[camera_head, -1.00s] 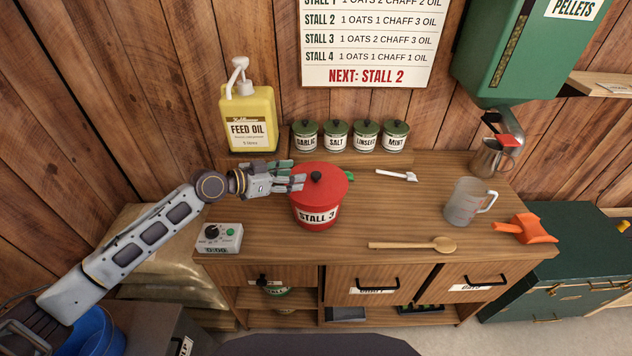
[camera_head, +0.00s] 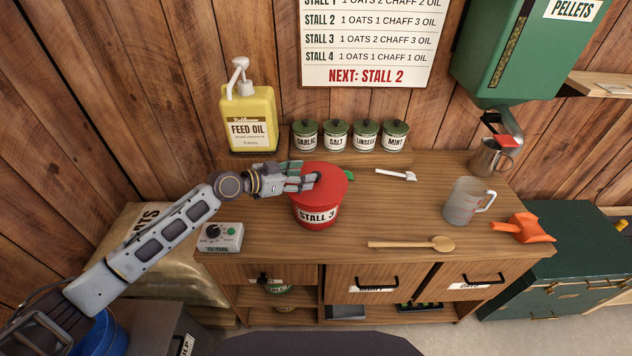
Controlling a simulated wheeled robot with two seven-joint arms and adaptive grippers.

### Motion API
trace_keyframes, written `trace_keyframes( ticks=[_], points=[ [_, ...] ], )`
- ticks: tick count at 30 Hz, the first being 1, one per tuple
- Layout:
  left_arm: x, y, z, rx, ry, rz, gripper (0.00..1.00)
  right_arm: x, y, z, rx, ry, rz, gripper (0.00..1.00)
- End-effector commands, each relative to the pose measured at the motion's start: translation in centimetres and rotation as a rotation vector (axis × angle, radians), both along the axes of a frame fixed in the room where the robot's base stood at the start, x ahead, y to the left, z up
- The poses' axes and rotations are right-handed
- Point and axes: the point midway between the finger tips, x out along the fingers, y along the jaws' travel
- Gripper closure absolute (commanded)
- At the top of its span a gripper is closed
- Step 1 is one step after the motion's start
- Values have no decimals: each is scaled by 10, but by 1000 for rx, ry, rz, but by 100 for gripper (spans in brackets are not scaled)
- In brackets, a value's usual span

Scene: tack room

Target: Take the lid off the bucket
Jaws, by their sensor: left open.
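The red bucket (camera_head: 318,215), labelled STALL 3, stands upright on the wooden counter. Its red lid (camera_head: 330,181) sits on top, with a dark knob (camera_head: 317,177) at its middle. My left gripper (camera_head: 308,180) reaches in from the left over the lid. Its fingers are open and lie at the knob, partly covering it. I cannot tell whether they touch it. My right gripper is not in view.
A feed oil bottle (camera_head: 250,118) stands behind the left arm. Green-lidded jars (camera_head: 335,135) stand at the back. A timer (camera_head: 220,236) is at the front left.

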Motion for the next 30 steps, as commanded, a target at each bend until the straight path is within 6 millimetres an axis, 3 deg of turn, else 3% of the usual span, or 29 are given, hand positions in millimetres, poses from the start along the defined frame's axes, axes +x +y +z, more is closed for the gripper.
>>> trace_keyframes(
  ticks=[12, 29, 30],
  points=[
    [16, -27, -14, 0, 1, 0, 47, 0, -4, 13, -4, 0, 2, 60],
    [18, -29, -16, 1, 1, 0, 47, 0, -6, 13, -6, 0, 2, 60],
    [18, -29, -16, 1, 1, 0, 51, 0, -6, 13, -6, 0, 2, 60]
  ],
)
